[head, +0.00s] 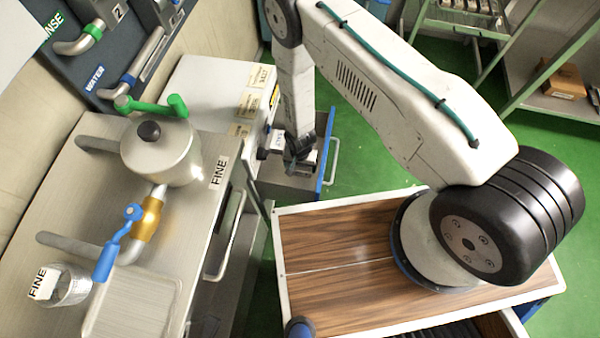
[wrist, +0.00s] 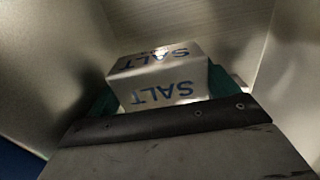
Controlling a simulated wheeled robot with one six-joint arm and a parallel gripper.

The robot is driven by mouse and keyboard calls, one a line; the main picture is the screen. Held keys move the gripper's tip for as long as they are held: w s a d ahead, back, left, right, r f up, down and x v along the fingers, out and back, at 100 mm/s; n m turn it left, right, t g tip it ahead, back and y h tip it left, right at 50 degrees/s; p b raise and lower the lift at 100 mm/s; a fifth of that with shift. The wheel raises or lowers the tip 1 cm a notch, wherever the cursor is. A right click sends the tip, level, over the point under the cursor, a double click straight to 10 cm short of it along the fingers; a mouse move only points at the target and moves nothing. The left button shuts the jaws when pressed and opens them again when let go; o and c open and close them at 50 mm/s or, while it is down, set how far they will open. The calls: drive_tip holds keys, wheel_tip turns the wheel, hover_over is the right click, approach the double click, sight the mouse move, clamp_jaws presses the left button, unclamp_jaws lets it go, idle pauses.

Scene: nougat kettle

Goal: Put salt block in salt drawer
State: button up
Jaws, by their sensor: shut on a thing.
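My gripper (head: 298,162) points down into an open drawer (head: 327,172) with a blue front edge and a metal handle. In the wrist view my gripper (wrist: 160,95) is shut on the salt block (wrist: 165,88), a pale block with "SALT" in blue on two faces. Metal walls of the drawer (wrist: 200,22) surround it there. Whether the block touches the drawer floor cannot be told.
A cabinet top with paper labels (head: 245,100) adjoins the drawer. A steel counter holds a kettle (head: 160,150) with a green handle, a blue-handled valve (head: 118,245) and a glass jar (head: 65,285) marked FINE. A shelf rack (head: 545,85) stands at the right.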

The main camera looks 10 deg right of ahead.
sight(300, 173)
drive_tip(key=shift+f, duration=3.4)
drive_tip(key=o, duration=1.2)
drive_tip(key=shift+f, duration=0.15)
